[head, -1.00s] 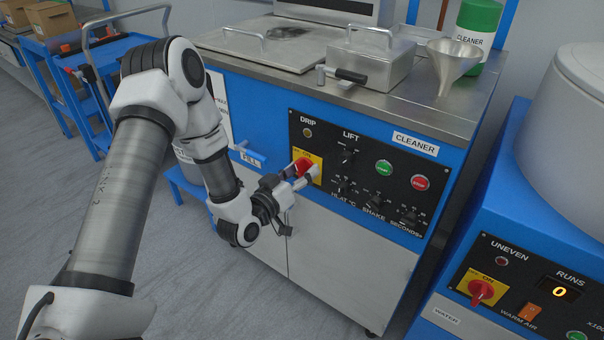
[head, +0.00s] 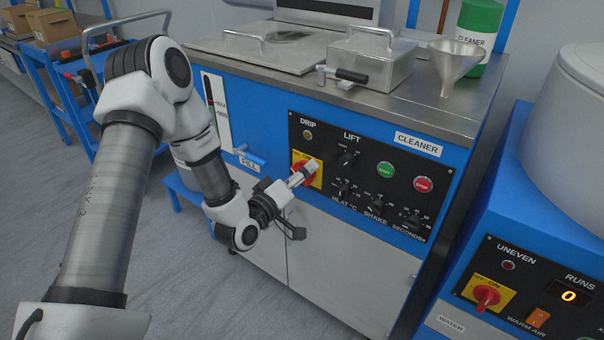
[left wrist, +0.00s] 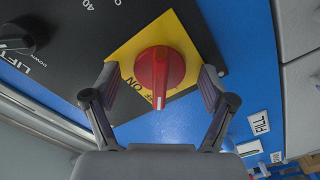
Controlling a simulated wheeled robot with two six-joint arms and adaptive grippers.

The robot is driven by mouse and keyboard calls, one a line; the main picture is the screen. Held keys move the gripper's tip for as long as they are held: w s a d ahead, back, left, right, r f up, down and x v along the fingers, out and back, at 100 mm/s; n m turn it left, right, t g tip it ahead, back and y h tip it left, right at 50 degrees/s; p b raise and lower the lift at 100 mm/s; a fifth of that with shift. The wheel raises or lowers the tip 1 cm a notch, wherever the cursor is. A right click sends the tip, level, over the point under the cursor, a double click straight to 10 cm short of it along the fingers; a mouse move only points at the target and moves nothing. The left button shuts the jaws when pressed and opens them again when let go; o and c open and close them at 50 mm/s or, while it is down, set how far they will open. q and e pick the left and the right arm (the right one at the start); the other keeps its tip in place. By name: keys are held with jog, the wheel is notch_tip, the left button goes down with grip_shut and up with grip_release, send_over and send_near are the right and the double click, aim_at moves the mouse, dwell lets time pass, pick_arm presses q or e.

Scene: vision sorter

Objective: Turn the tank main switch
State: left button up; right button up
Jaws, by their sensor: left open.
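The tank main switch is a red rotary knob (head: 297,177) on a yellow plate (head: 317,182) at the left end of the black panel. In the left wrist view the knob (left wrist: 158,72) shows between my fingers, its ridge running roughly up and down. The lower end of the ridge lies by partly covered letters, with "ON" readable beside it. My left gripper (left wrist: 160,84) is open, one finger on each side of the knob, with gaps showing. In the head view the left gripper (head: 302,176) partly covers the switch. My right gripper is not in view.
The panel also holds a lift knob (head: 347,159), a green button (head: 385,169), a red button (head: 423,185) and small dials. A blue FILL handle (head: 250,158) juts out left of it. A second machine with a similar red switch (head: 487,296) stands right.

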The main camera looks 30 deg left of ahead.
pick_arm(q)
jog(key=s+p, duration=0.2)
jog(key=s, duration=0.6)
jog(key=shift+a, duration=0.35)
jog(key=s+d+f+m+g+h, duration=0.1)
jog(key=s+d+f+m+g, duration=0.25)
jog(key=d+f, duration=0.4)
jog(key=s+d+f+m+g+h, duration=0.2)
jog(key=s+d+f+g, duration=0.25)
jog(key=f, duration=0.55)
jog(key=s+f+m+g+y, duration=0.2)
jog(key=s+f+g, duration=0.3)
jog(key=s+f, duration=0.15)
jog(key=s+a+f+m+g+y+p, duration=0.1)
jog(key=s+a+g, duration=0.15)
jog(key=s, duration=0.25)
jog(key=s+a+f+m+g+y, duration=0.1)
jog(key=s+g, duration=0.2)
jog(key=s, duration=0.3)
notch_tip(320, 180, up, 20)
jog(key=p, duration=1.9)
jog(key=shift+w+d+f+p, duration=0.2)
jog(key=shift+w+p, duration=0.1)
jog(key=shift+w, duration=0.1)
